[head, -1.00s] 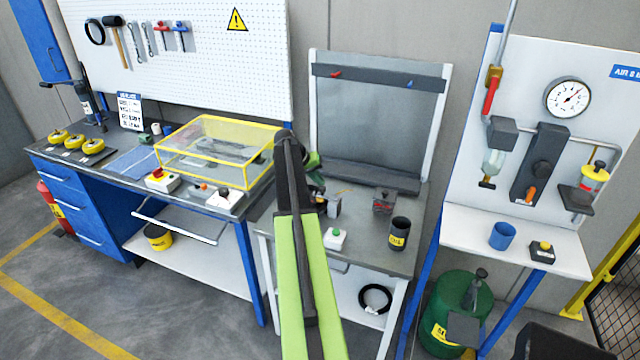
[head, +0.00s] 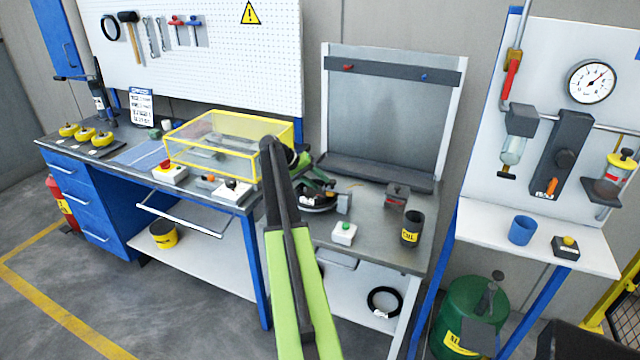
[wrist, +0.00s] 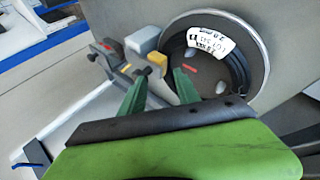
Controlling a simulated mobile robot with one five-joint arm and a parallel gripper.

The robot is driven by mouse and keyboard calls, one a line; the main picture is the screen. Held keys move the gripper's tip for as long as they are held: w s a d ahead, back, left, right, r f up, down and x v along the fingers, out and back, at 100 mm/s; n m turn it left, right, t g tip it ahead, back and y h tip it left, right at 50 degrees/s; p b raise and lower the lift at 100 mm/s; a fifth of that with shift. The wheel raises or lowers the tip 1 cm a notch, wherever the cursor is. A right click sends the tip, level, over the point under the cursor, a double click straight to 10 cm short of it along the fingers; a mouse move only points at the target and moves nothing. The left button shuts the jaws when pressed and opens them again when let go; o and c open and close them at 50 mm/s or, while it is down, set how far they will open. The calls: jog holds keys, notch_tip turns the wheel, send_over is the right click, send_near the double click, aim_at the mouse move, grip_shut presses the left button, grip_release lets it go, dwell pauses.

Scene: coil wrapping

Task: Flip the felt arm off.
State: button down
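My gripper (wrist: 158,82) shows two dark green fingers spread apart with nothing clearly held between them. Ahead of the fingers is a grey block with a yellow piece, which looks like the felt arm (wrist: 145,40), beside a round plate (wrist: 262,75). A black coil (wrist: 238,72) with a white printed label lies on that plate. My own arm hides part of this spot. Whether a finger touches the felt arm cannot be told.
On the middle bench are a white box with a green button (head: 344,233), a dark cup (head: 411,229) and a small grey device (head: 397,196). A yellow-framed clear cover (head: 230,143) stands on the left bench. A gauge panel (head: 570,110) is at right.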

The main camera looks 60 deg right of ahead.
jog(key=shift+s+a+f+b, duration=0.15)
jog(key=shift+f+b, duration=0.05)
jog(key=shift+f, duration=0.25)
jog(key=shift+s+a+f+b, duration=0.1)
jog(key=shift+f+b, duration=0.1)
jog(key=shift+f, duration=0.25)
jog(key=c, duration=2.1)
grip_release()
jog(key=shift+f, duration=0.1)
jog(key=r+p, duration=0.3)
jog(key=w+r+p, duration=0.1)
jog(key=r+p, duration=0.2)
jog(key=shift+w+a, duration=0.1)
jog(key=shift+w, duration=0.1)
grip_shut()
jog(key=w+a+r+p, duration=0.2)
jog(key=w+a, duration=0.3)
jog(key=w, duration=0.2)
jog(key=shift+w+r, duration=0.2)
jog(key=shift+r, duration=0.1)
